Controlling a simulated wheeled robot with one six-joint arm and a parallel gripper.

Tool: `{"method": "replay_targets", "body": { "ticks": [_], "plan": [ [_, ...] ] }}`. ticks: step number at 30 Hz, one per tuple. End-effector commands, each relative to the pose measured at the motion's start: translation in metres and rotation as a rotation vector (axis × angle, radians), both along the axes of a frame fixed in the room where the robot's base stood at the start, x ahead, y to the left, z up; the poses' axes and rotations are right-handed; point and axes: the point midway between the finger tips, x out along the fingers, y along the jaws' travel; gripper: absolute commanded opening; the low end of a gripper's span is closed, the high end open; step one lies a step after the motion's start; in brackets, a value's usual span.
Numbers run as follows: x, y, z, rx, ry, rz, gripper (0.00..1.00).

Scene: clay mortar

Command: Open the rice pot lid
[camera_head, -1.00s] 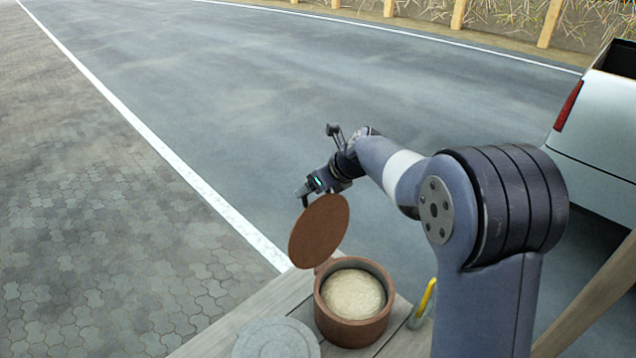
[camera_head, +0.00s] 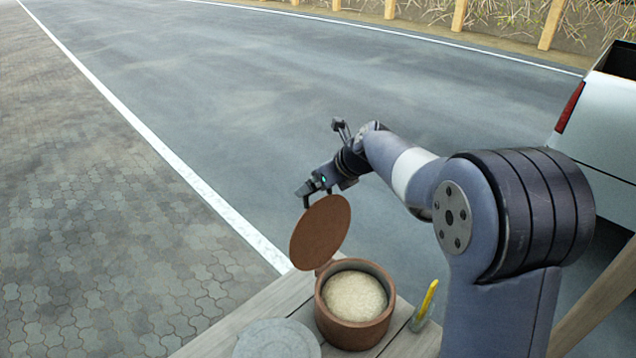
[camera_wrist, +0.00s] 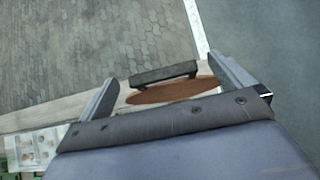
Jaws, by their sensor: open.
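The rice pot (camera_head: 352,326) is a round brown clay pot on a wooden table, its mouth open, with pale rice (camera_head: 355,295) inside. Its brown lid (camera_head: 320,232) stands tilted up on the pot's far left side, near a small tab at the rim. My gripper (camera_head: 306,196) is at the top edge of the lid. In the wrist view, the lid (camera_wrist: 172,91) and its dark handle (camera_wrist: 163,72) lie between the spread fingers of my gripper (camera_wrist: 170,84). Gaps show at both ends of the handle. Whether a finger touches the lid is unclear.
A grey round disc (camera_head: 276,340) lies left of the pot on the wooden table (camera_head: 222,335). A small holder with a yellow item (camera_head: 427,299) stands right of the pot. A white vehicle (camera_head: 600,135) is at the right. Open road lies beyond the table.

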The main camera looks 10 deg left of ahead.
Motion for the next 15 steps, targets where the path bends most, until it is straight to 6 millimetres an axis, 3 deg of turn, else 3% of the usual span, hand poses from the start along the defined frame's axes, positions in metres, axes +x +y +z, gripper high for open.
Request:
{"method": "replay_targets", "body": {
  "ticks": [9, 15],
  "plan": [
    [-0.025, -0.033, 0.045, 0.002, -0.005, -0.003, 1.00],
    [-0.035, -0.044, 0.061, 0.002, -0.002, -0.001, 1.00]
  ]
}}
